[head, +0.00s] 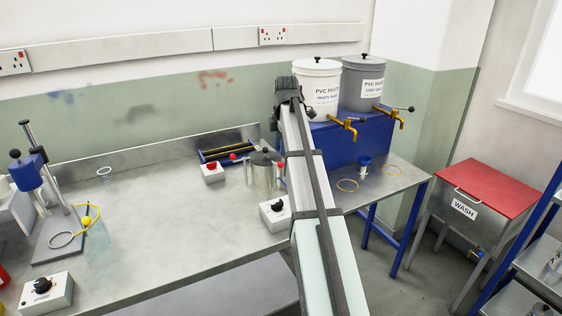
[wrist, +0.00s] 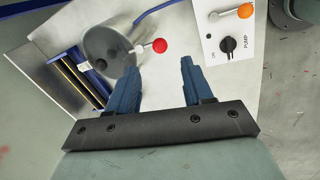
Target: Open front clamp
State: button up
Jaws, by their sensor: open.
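My gripper (wrist: 159,64) is open and empty in the wrist view, with its two dark blue fingers apart. A red ball knob on a short lever (wrist: 159,45) shows just beyond the gap between the fingertips. The lever joins the side of a round grey metal vessel (wrist: 108,50). No label shows which knob belongs to the front clamp. My fingers are not visible in the head view.
A white pump box (head: 277,213) stands close in front of the vessel, and in the wrist view (wrist: 228,45) an orange knob shows over it.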

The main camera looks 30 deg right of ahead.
aim_at(281, 163)
jog(key=f, duration=0.2)
jog(key=w+f, duration=0.1)
jog(key=f, duration=0.4)
jog(key=shift+w+d+f, duration=0.15)
jog(key=shift+w+f, duration=0.1)
jog(key=shift+f, duration=0.05)
jog(key=shift+c, duration=0.5)
grip_shut()
